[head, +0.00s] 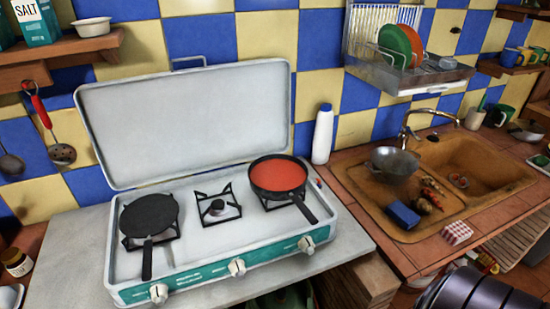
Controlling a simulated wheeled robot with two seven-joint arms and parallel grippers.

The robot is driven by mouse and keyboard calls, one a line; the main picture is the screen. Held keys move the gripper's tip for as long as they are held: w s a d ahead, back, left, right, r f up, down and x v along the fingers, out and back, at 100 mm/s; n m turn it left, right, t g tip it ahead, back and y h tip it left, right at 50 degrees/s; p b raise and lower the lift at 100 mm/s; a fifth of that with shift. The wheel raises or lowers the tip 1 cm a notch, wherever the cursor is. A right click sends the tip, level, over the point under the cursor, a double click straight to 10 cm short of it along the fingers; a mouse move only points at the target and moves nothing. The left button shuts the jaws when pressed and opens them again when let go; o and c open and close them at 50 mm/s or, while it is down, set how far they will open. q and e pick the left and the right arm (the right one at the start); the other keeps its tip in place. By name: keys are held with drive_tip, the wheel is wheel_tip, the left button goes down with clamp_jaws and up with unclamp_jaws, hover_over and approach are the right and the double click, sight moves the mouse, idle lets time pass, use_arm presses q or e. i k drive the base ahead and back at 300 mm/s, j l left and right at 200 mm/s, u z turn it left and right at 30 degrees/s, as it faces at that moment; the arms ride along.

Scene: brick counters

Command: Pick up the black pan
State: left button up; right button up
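The black pan (149,214) is flat and round and sits on the left burner of the camping stove (190,270). Its black handle (147,260) points toward the front edge of the stove. A second pan (278,174), dark outside and red inside, sits on the right burner with its handle angled to the front right. The middle burner (218,206) is bare. Neither of my grippers shows in the head view.
The stove's raised lid (185,120) stands behind the pans. A white bottle (322,134) stands right of the stove. A sink (465,170) with a metal bowl (395,160) is further right. A red-handled ladle (60,150) hangs at the left.

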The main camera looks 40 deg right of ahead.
sight(274, 178)
drive_tip(key=z, duration=1.2)
